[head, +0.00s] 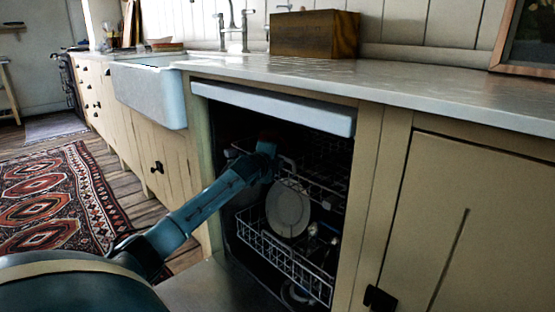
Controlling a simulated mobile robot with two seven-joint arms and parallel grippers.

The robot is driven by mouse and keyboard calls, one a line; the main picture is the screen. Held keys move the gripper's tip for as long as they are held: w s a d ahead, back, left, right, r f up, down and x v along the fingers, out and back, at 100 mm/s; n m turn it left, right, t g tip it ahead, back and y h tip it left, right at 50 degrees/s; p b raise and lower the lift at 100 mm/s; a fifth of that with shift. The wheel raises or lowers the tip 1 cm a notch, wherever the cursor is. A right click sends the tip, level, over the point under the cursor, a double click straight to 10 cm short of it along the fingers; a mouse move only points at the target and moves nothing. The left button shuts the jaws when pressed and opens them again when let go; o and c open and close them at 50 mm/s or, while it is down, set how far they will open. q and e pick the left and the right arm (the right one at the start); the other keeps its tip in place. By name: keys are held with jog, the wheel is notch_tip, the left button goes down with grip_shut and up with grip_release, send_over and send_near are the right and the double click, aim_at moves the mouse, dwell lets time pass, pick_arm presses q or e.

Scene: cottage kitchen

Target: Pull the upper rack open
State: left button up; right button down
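The dishwasher under the counter is open. Its upper rack (325,187), a wire rack, sits inside the dark cavity in the upper half of the opening. A lower wire rack (285,262) holds a round light plate (289,210) standing on edge. My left arm reaches in from the left, and my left gripper (287,166) is at the front left part of the upper rack, above the plate. The wrist hides part of the rack. The fingers are small and dark, so I cannot tell whether they are closed on a wire. My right gripper is not in view.
The dishwasher door (215,287) lies lowered at the bottom. The counter (400,85) overhangs the opening, with a wooden box (315,35) on it. A closed cabinet (465,220) is at the right, and a white sink (150,92) at the left. The patterned rug (60,200) area is clear.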

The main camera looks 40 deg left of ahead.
pick_arm(q)
jog(key=shift+w, duration=0.1)
jog(key=shift+c, duration=0.2)
grip_shut()
